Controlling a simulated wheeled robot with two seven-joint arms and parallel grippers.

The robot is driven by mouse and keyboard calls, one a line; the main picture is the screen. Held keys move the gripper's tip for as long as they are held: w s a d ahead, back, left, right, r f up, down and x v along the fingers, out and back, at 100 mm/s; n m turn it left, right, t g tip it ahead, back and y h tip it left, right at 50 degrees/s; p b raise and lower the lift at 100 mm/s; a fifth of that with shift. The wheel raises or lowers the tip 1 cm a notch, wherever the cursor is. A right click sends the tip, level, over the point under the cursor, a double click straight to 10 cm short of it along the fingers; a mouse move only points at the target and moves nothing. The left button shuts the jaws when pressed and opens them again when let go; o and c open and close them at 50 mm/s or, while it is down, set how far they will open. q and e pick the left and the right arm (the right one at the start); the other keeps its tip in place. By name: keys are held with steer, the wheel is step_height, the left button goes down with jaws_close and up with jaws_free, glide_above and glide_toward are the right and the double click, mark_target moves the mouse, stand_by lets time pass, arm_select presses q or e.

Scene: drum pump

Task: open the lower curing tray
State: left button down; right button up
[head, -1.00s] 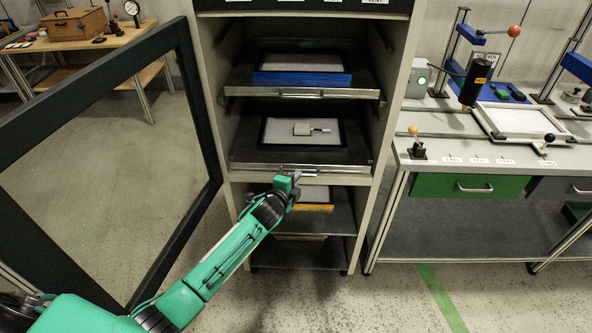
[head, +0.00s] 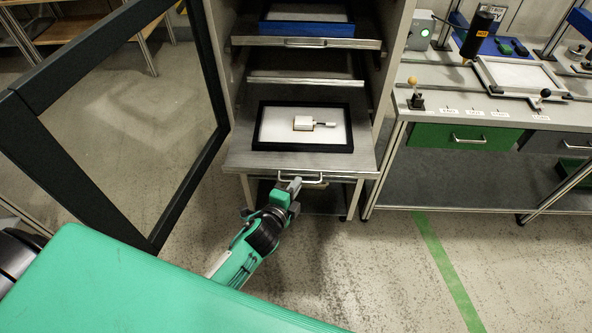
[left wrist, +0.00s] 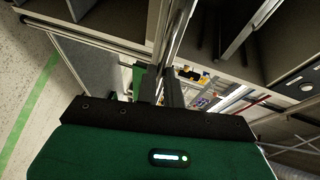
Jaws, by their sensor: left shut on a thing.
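The lower curing tray (head: 228,158) is pulled out of the cabinet toward me. On it lies a black-rimmed pad (head: 275,144) with a small pale block and pin (head: 304,123). The tray has a bar handle (head: 318,181) on its front edge. My left gripper (head: 293,187) is at the left part of this handle and shut on it. In the left wrist view the fingers (left wrist: 160,88) close around a metal bar. My right gripper is not in view.
The upper tray (head: 340,44) with a blue-rimmed pad sits above. The dark-framed cabinet door (head: 190,170) stands open at the left. A workbench with a green drawer (head: 430,137) is close at the right. The floor in front is clear.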

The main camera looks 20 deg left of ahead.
arm_select(q)
steer(key=shift+s+d, duration=0.25)
steer(key=shift+s, duration=0.6)
steer(key=c, duration=1.5)
jaws_free()
steer(key=shift+b+v, duration=1.4)
steer(key=shift+v, duration=5.45)
steer(key=shift+f, duration=0.1)
